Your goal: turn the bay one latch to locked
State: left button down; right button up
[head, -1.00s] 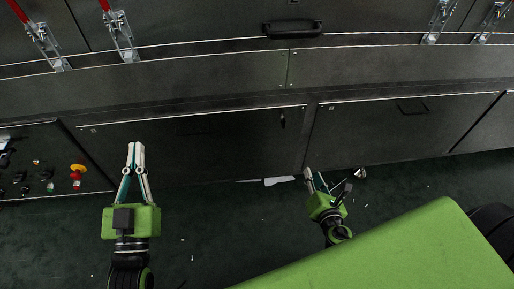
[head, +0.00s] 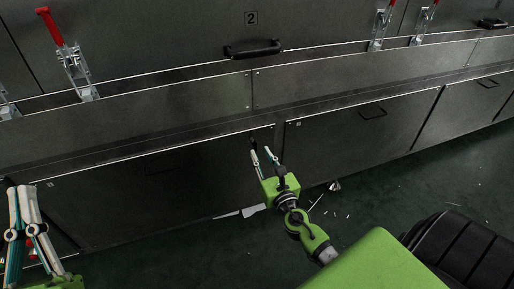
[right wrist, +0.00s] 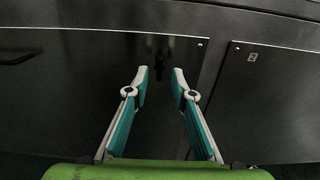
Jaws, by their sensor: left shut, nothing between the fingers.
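The bay one latch (right wrist: 160,70) is a small dark handle near the upper right corner of the lower left door panel (head: 150,190). In the right wrist view it appears between my right gripper's fingertips (right wrist: 160,71), a little beyond them. It seems to hang roughly upright, but it is dark and its exact angle is hard to tell. My right gripper (head: 262,154) is open and empty in front of the panel, just below the latch in the head view. My left gripper (head: 21,190) is shut and empty at the far left.
The neighbouring door panel (right wrist: 280,100) carries a label 2. Above are a black handle (head: 254,48) and a red-handled toggle clamp (head: 70,55). A white scrap (head: 250,210) and small bits lie on the dark floor. My green base fills the lower right.

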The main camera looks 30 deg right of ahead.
aim_at(256, 147)
pick_arm(q)
jog(key=shift+s+r, duration=0.1)
jog(key=shift+r, duration=0.05)
pick_arm(e)
jog(key=shift+x, duration=2.15)
jog(key=shift+a, duration=0.1)
jog(key=shift+c, duration=0.4)
grip_shut()
